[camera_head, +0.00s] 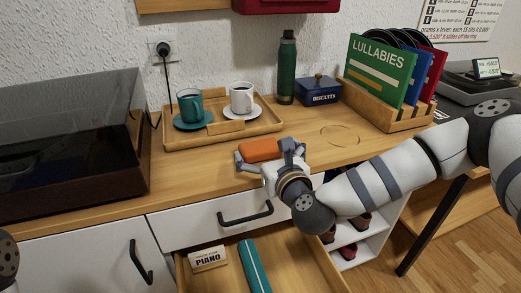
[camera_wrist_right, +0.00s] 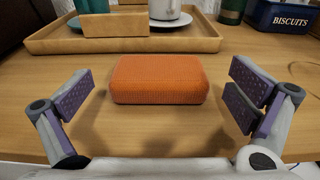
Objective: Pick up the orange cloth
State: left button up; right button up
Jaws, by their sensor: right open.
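The orange cloth (camera_head: 260,149) is a folded, block-shaped bundle lying on the wooden counter in front of the tray. In the right wrist view the cloth (camera_wrist_right: 160,79) lies centred just ahead of my right gripper (camera_wrist_right: 164,92). In the head view my right gripper (camera_head: 268,152) is low over the counter. Its jaws are open, with one finger to each side of the cloth and visible gaps between. Nothing is held. My left gripper is not in view; only a small part of my left arm shows at the left edge.
Behind the cloth is a wooden tray (camera_head: 224,127) with a teal cup (camera_head: 190,104) and a white cup (camera_head: 242,96). A green bottle (camera_head: 286,70), a biscuits tin (camera_head: 318,91) and a record rack (camera_head: 388,108) stand further right. An open drawer (camera_head: 300,262) juts out below.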

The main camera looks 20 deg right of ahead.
aim_at(262, 148)
jog(key=w, duration=0.1)
jog(key=w+f, duration=0.1)
jog(key=w, duration=0.1)
jog(key=shift+w+a, duration=0.15)
jog(key=shift+w, duration=0.15)
jog(key=c, duration=1.1)
